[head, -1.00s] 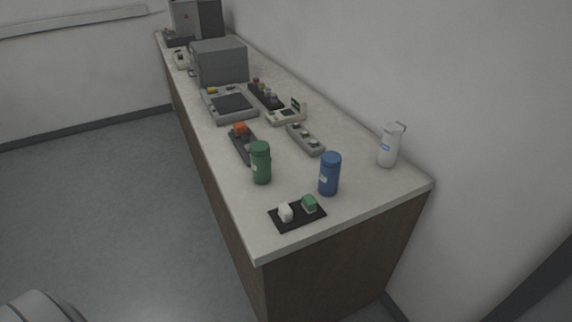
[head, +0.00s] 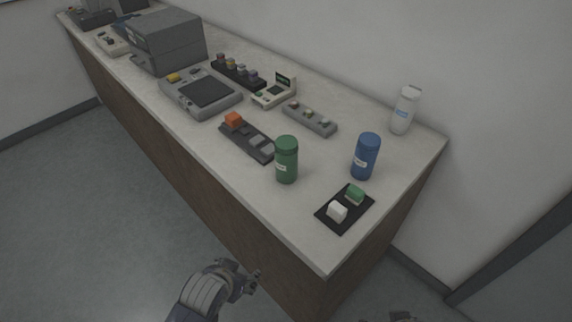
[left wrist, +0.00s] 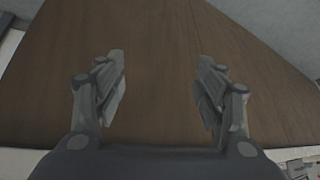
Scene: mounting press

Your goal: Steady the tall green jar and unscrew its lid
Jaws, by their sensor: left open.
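The tall green jar (head: 286,162) stands upright on the counter, its darker green lid (head: 287,143) on top and a small white label on its side. My left gripper (head: 252,282) is low in front of the counter, below its top and apart from the jar. In the left wrist view the left gripper (left wrist: 161,88) is open and empty, its two fingers facing the brown wooden side of the counter (left wrist: 160,60). At the bottom of the head view a small part of what may be my right gripper (head: 402,318) shows, mostly cut off.
A blue jar (head: 366,157) stands right of the green one. A black mat (head: 346,222) with a white and a green block lies in front. A dark tray (head: 238,139) with an orange block lies left, behind the jar. A white bottle (head: 404,112) stands near the wall.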

